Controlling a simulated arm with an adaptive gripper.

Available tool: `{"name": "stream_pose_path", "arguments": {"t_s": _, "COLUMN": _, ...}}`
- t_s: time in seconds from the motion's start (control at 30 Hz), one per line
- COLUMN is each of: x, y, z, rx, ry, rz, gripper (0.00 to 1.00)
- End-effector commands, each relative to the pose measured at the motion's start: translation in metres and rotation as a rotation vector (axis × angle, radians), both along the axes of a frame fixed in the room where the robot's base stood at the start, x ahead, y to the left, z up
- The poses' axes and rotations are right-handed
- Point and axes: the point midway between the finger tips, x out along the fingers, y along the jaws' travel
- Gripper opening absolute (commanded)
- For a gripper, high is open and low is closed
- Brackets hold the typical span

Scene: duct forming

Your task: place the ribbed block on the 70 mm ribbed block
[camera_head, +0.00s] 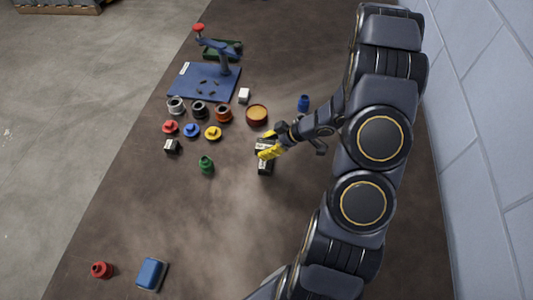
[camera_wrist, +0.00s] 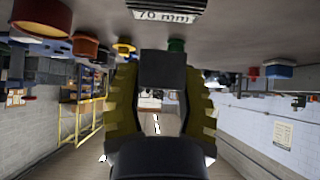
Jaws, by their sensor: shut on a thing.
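My gripper (camera_head: 268,149) has yellow fingers and is shut on a dark ribbed block (camera_head: 262,142). In the wrist view the held block (camera_wrist: 163,70) is a plain dark face between the two yellow fingers (camera_wrist: 162,92). The 70 mm ribbed block (camera_head: 264,168) is dark with a white label and stands on the table just below the gripper in the head view. In the wrist view, the 70 mm block (camera_wrist: 168,10) is at the top edge, its label readable, apart from the held block. The exact height of the gap is hard to tell.
A smaller black-and-white block (camera_head: 172,146) and a green bottle-shaped piece (camera_head: 206,165) stand to the left. Cups and coloured lids (camera_head: 191,130) sit before a blue fixture (camera_head: 204,82). An orange-topped bowl (camera_head: 257,114) is close behind. The front table is mostly clear.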

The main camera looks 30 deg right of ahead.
Motion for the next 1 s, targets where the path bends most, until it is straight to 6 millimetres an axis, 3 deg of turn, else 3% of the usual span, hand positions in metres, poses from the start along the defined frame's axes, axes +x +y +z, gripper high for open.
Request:
{"name": "stream_pose_path", "arguments": {"t_s": 0.37, "x": 0.0, "y": 0.0, "z": -0.038, "rx": 0.002, "ry": 0.0, "rz": -0.003, "gripper": 0.04}}
{"name": "stream_pose_path", "arguments": {"t_s": 0.73, "x": 0.0, "y": 0.0, "z": -0.043, "rx": -0.002, "ry": 0.001, "rz": -0.002, "gripper": 0.04}}
{"name": "stream_pose_path", "arguments": {"t_s": 0.77, "x": 0.0, "y": -0.001, "z": -0.043, "rx": -0.002, "ry": 0.001, "rz": -0.001, "gripper": 0.42}}
{"name": "stream_pose_path", "arguments": {"t_s": 0.8, "x": 0.0, "y": -0.001, "z": -0.043, "rx": -0.002, "ry": 0.0, "rz": -0.001, "gripper": 0.59}}
{"name": "stream_pose_path", "arguments": {"t_s": 1.0, "x": 0.0, "y": -0.001, "z": -0.043, "rx": -0.003, "ry": 0.002, "rz": -0.002, "gripper": 0.61}}
